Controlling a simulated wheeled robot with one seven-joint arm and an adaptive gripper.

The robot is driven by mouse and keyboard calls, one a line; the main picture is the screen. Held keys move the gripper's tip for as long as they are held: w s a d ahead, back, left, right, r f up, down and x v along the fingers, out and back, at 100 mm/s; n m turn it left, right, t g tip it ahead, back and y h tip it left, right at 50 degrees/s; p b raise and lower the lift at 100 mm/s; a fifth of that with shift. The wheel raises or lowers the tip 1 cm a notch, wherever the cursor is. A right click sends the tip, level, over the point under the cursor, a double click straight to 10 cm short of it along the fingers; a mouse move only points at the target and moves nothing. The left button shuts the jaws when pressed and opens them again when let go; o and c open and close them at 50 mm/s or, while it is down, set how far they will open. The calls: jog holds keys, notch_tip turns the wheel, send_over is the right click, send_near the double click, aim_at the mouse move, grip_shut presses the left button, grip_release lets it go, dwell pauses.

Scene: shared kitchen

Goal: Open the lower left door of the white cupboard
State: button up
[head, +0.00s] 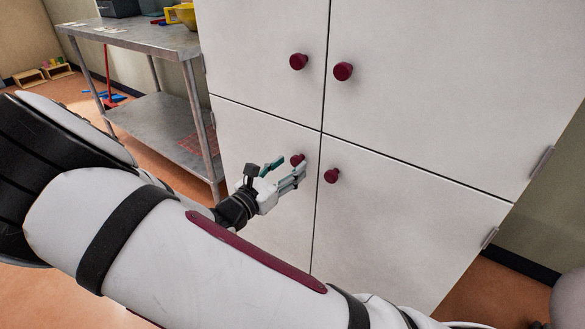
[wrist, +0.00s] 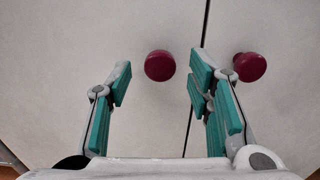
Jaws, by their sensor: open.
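The white cupboard has four door panels in the head view, all shut. The lower left door (head: 265,215) has a dark red round knob (head: 297,160) near its upper right corner. My gripper (head: 285,175) is open right at this knob, which partly hides behind the fingers. In the wrist view my gripper (wrist: 158,85) has its teal-padded fingers spread apart. The lower left knob (wrist: 160,66) lies between and just beyond the fingertips. I cannot tell whether a finger touches it.
The lower right door's knob (head: 331,175) is close by; in the wrist view it (wrist: 249,67) sits just beyond the right finger. Two upper knobs (head: 298,61) are above. A metal table (head: 150,38) with a lower shelf stands left of the cupboard, close to its side.

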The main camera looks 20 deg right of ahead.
jog(key=shift+x, duration=1.2)
grip_shut()
